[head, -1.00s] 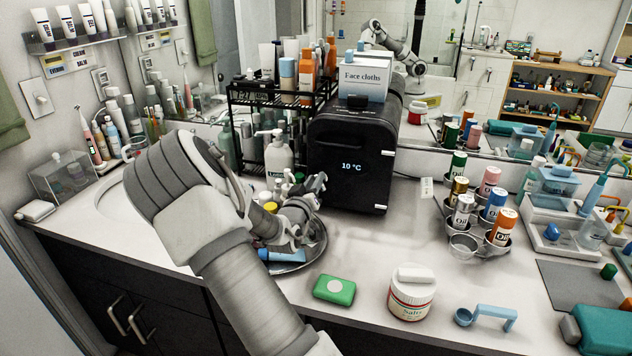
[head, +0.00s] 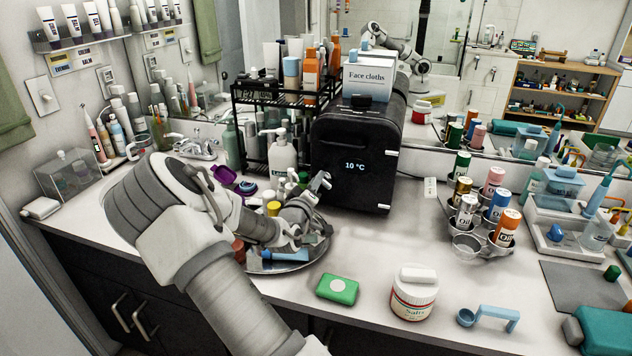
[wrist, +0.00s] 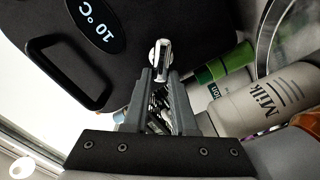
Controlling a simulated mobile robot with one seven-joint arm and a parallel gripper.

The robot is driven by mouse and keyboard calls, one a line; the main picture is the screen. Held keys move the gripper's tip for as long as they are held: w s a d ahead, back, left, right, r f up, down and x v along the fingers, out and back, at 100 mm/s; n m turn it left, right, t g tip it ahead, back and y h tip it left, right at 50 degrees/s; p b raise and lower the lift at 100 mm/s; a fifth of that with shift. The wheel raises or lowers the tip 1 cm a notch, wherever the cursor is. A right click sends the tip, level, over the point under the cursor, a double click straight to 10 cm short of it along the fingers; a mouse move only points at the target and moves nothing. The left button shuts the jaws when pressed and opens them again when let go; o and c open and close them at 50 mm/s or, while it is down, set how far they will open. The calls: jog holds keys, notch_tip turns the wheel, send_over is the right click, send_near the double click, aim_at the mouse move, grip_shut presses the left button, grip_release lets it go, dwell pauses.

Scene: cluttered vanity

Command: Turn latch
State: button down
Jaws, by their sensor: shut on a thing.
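A black cooler box (head: 350,140) with a "10 °C" display stands at the back middle of the counter. Its dark front also fills the upper left of the wrist view (wrist: 50,45). A small metal latch (wrist: 161,52) shows at the edge of that front in the wrist view. My gripper (head: 321,184) is at the lower left of the cooler's front in the head view. In the wrist view my gripper (wrist: 160,76) is shut on the latch, whose rounded end sticks out past the fingertips. In the head view the latch is too small to make out at the fingertips.
A round metal tray (head: 285,264) with small items lies under my wrist. A pump bottle (head: 283,160) and a black rack (head: 250,95) stand left of the cooler.

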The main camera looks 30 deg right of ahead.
jog(key=c, duration=0.7)
grip_release()
jog(key=shift+a, duration=0.1)
jog(key=v, duration=1.7)
jog(key=shift+s+p, duration=0.15)
jog(key=shift+p, duration=0.2)
